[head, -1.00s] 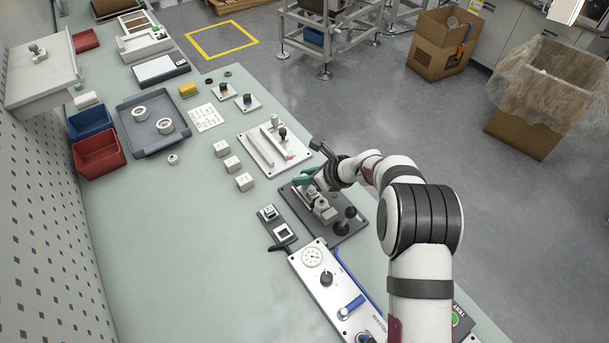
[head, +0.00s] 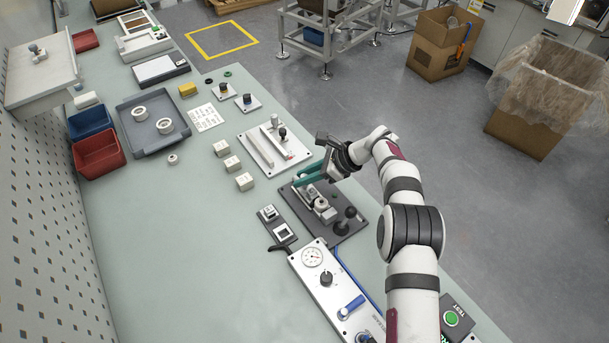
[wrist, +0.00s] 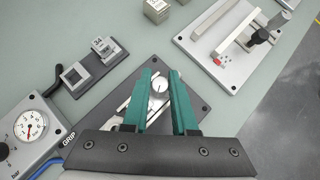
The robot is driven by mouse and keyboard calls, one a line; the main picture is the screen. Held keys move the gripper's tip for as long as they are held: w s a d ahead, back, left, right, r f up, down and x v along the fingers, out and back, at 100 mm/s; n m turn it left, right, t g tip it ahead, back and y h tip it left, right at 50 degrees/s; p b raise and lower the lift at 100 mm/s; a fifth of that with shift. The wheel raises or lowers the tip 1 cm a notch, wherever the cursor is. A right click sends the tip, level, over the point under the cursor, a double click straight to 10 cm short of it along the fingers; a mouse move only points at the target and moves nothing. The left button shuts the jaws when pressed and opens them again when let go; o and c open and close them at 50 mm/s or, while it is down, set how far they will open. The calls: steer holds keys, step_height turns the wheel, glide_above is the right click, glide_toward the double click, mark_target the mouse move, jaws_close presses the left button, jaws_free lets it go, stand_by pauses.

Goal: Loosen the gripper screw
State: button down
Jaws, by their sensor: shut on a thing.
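The gripper screw (wrist: 160,86) shows in the wrist view as a round pale head with a dark mark, between my two green fingers. My gripper (wrist: 162,76) is shut on it; the same gripper shows in the head view (head: 298,183), reaching in over the far part of the fixture. The fixture is a dark plate (head: 352,232) with silver parts and a round pale knob (head: 321,204). In the head view the fingers hide the screw. I cannot tell how far the screw stands out of its seat.
A gauge panel (head: 312,257) with a blue-handled lever lies below the fixture. A white plate with rails (head: 255,147) lies beyond. Small pale blocks (head: 244,181) stand to the left.

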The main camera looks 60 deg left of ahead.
steer(key=c, duration=0.7)
jaws_free()
steer(key=shift+r, duration=0.1)
steer(key=v, duration=1.5)
steer(key=shift+w+d+r, duration=0.15)
steer(key=shift+d+r, duration=0.1)
